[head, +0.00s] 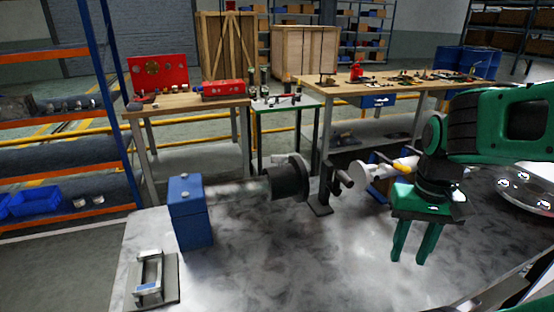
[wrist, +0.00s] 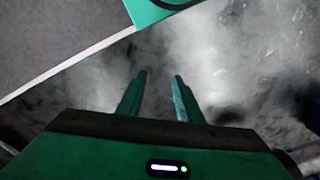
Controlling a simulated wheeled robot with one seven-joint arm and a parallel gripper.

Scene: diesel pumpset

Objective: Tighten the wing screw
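I cannot make out the wing screw with certainty in either view. In the head view a blue block (head: 189,213) stands on the grey metal table (head: 270,265), with a dark round drum (head: 287,178) to its right. A dark stand with a short crosspiece (head: 321,200) is right of the drum. My gripper (head: 409,258) points down over the right of the table, fingers apart and empty. The wrist view shows both fingers (wrist: 158,82) with only bare tabletop between them.
A bracket with a silver handle (head: 150,275) sits at the table's front left. A shiny round part (head: 527,190) is at the right edge. Workbenches (head: 190,103) with tools stand behind, and an orange and blue shelf (head: 75,136) is at left. The table's front middle is clear.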

